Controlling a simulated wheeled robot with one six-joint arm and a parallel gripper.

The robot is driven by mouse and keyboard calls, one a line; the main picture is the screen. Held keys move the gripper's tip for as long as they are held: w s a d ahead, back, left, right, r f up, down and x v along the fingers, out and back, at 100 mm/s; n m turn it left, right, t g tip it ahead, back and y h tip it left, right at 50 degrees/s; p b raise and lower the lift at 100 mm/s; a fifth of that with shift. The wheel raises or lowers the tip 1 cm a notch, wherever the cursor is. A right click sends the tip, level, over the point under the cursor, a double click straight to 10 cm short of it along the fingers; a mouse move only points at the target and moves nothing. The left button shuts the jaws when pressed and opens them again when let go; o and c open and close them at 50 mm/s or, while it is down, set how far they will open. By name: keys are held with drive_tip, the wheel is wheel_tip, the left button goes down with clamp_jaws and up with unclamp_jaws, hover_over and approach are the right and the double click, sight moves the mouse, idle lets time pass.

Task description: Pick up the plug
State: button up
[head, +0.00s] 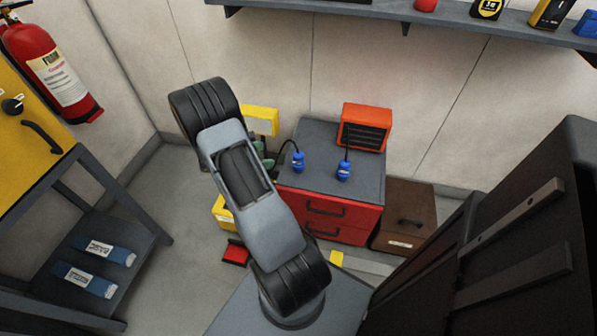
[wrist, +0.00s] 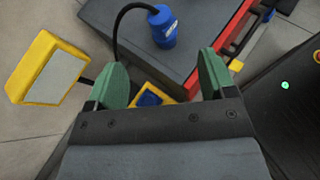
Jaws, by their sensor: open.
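Two blue plugs with black cables show in the head view. The left plug (head: 298,162) stands near the left edge of the grey top of the red drawer cabinet (head: 322,215), its cable arching to the left. The right plug (head: 344,171) stands in front of an orange box. My gripper (head: 264,156) is to the left of the left plug, partly hidden by my arm. In the wrist view, my gripper (wrist: 162,75) has its green fingers apart with nothing between the tips. A blue plug (wrist: 163,28) lies beyond the fingertips, apart from them.
The orange box (head: 364,127) stands on the cabinet's back right. A yellow box (head: 262,119) is behind my gripper, and a yellow container (head: 222,213) is on the floor. A brown case (head: 404,220) stands right of the cabinet. A shelf (head: 400,10) runs along the wall.

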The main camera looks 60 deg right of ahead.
sight(294, 155)
drive_tip(key=shift+n+h, duration=0.3)
drive_tip(key=shift+n, duration=0.2)
drive_tip(key=x, duration=0.3)
drive_tip(key=f+b+x, duration=0.1)
drive_tip(key=x, duration=0.2)
drive_tip(key=f+b+x, duration=0.1)
drive_tip(key=x, duration=0.3)
drive_tip(key=shift+w+a+f, duration=0.1)
drive_tip(key=shift+w+a, duration=0.2)
drive_tip(key=shift+w, duration=0.1)
drive_tip(key=shift+b+x, duration=1.3)
drive_tip(key=shift+x, duration=1.85)
drive_tip(key=shift+c, duration=0.3)
drive_tip(key=c, duration=1.1)
